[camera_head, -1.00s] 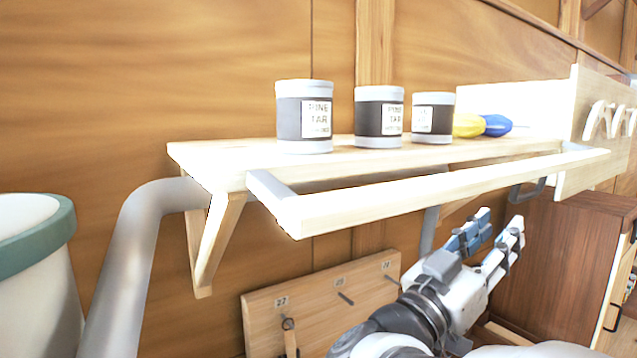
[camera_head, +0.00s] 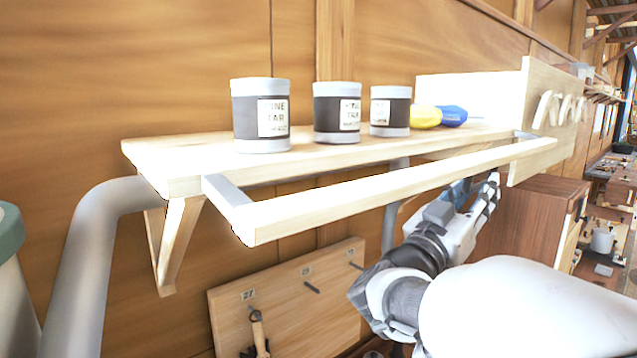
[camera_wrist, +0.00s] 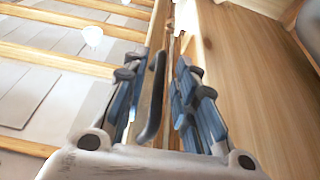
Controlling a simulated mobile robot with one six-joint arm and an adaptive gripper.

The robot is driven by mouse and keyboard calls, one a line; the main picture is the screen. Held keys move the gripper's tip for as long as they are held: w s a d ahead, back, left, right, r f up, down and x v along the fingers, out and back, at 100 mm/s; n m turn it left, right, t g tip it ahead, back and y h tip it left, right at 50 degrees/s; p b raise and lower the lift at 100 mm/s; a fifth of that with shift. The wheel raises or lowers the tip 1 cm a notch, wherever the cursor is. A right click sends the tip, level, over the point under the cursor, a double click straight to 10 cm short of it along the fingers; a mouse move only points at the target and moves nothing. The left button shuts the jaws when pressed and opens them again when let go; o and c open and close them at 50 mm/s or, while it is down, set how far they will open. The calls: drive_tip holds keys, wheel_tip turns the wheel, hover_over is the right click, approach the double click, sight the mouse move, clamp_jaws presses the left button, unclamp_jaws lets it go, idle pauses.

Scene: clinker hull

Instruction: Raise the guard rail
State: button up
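The guard rail (camera_head: 400,190) is a long pale wooden bar on grey end arms. It sits out in front of the shelf (camera_head: 180,155), around the height of the board and below the can tops. My gripper (camera_head: 485,186) is under the right part of the rail, its fingers partly hidden behind it. In the wrist view, the two blue-padded fingers of my gripper (camera_wrist: 161,65) stand apart. A dark grey curved handle (camera_wrist: 152,100) lies between them, closer to the left finger, with a gap on the right. This handle is hidden in the head view.
Three tar cans (camera_head: 337,112) stand on the shelf, with a yellow item (camera_head: 426,117) and a blue item (camera_head: 453,116) to their right. A tool board (camera_head: 290,290) is below. A wooden cabinet (camera_head: 530,225) stands behind my gripper.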

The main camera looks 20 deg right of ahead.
clamp_jaws()
idle(0.4)
drive_tip(key=shift+s+d+r, duration=0.1)
